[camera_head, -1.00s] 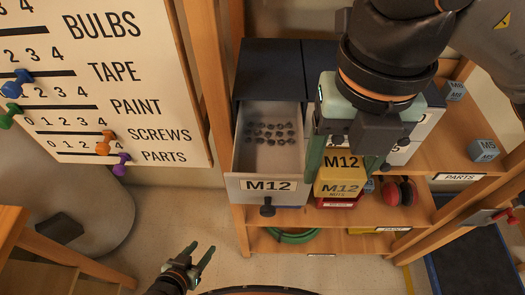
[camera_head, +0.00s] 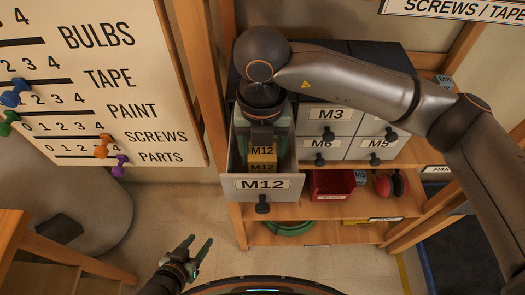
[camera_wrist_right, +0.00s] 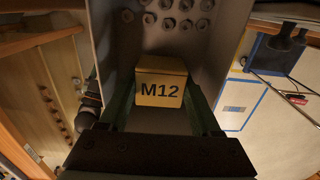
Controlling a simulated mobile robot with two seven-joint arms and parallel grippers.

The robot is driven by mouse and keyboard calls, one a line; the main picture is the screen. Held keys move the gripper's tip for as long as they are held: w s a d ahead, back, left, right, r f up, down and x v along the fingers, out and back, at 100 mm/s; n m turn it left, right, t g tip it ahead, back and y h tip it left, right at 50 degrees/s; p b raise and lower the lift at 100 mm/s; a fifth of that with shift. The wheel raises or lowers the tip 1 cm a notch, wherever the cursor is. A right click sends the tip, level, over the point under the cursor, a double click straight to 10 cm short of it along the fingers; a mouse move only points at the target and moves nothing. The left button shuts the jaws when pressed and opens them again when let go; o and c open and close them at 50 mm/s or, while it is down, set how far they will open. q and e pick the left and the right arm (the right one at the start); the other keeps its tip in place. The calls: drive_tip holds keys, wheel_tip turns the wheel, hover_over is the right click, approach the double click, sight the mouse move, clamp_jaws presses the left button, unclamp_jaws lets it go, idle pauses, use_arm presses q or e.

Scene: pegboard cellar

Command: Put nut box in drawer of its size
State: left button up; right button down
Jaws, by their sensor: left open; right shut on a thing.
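The yellow nut box (camera_head: 262,160), marked M12, is between the fingers of my right gripper (camera_head: 263,150), which is shut on it. It also shows in the right wrist view (camera_wrist_right: 161,83), with the fingers on either side of it. The open drawer (camera_head: 262,187) labelled M12 is pulled out of the cabinet. In the head view the box is inside the drawer's outline, behind its front panel. I cannot tell whether it touches the drawer floor. Several dark nuts (camera_wrist_right: 186,24) lie in the drawer. My left gripper (camera_head: 189,249) is open and empty, low over the floor.
Closed drawers marked M3 (camera_head: 330,114), M6 (camera_head: 321,145) and M5 (camera_head: 376,144) are right of the open one. A red box (camera_head: 331,183) and red ear muffs (camera_head: 391,185) are on the shelf below. A wooden post (camera_head: 206,100) stands close on the left.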

sight(263, 151)
drive_tip(key=shift+f, duration=0.25)
drive_tip(key=shift+f, duration=0.2)
drive_tip(key=shift+c, duration=0.4)
unclamp_jaws()
drive_tip(key=shift+r+b, duration=0.5)
drive_tip(key=shift+r, duration=3.45)
